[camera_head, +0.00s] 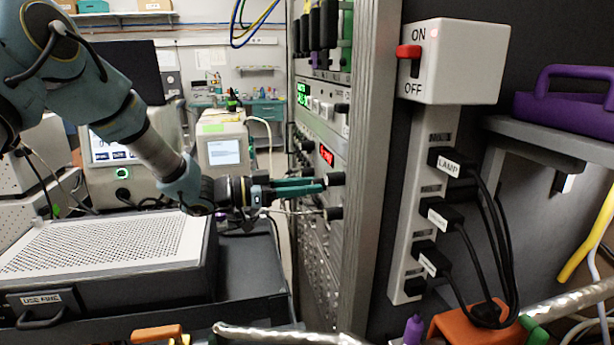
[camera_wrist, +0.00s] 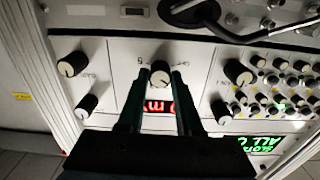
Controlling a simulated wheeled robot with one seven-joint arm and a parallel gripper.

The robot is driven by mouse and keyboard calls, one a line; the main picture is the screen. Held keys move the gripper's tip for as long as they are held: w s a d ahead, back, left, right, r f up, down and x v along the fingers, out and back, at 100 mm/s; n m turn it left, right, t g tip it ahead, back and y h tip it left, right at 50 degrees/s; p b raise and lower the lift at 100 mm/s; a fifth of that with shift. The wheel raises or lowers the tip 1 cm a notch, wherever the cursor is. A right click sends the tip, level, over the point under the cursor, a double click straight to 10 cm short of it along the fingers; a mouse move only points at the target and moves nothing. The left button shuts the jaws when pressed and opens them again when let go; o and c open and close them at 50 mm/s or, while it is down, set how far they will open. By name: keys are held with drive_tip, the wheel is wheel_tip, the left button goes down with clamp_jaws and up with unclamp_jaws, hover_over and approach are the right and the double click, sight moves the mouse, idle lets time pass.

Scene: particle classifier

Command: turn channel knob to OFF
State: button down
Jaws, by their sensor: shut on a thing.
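A black knob with a pale face (camera_wrist: 160,75) sits on the rack's white front panel in the wrist view. My gripper (camera_wrist: 157,76) is shut on this knob, one dark green finger on each side of it. In the head view, my gripper (camera_head: 322,186) reaches right to the rack panel, with its fingertips at a black knob (camera_head: 336,179). The small markings around the held knob are too blurred to read, so I cannot tell its setting. A red lit display (camera_wrist: 158,107) shows partly between the fingers.
Other black knobs flank the held one, at left (camera_wrist: 72,64) and right (camera_wrist: 237,72). A green display (camera_wrist: 262,143) is near the wrist view's lower right. In the head view, a metal rack post (camera_head: 368,150) stands right of the panel, beside a white ON/OFF switch box (camera_head: 455,60).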

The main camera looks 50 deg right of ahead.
drive_tip(key=shift+f+n+p, duration=0.1)
drive_tip(key=shift+n+p, duration=3.05)
drive_tip(key=shift+n, duration=1.95)
drive_tip(key=c, duration=0.6)
unclamp_jaws()
drive_tip(key=b+v, duration=0.4)
drive_tip(key=v, duration=0.7)
drive_tip(key=shift+s, duration=0.1)
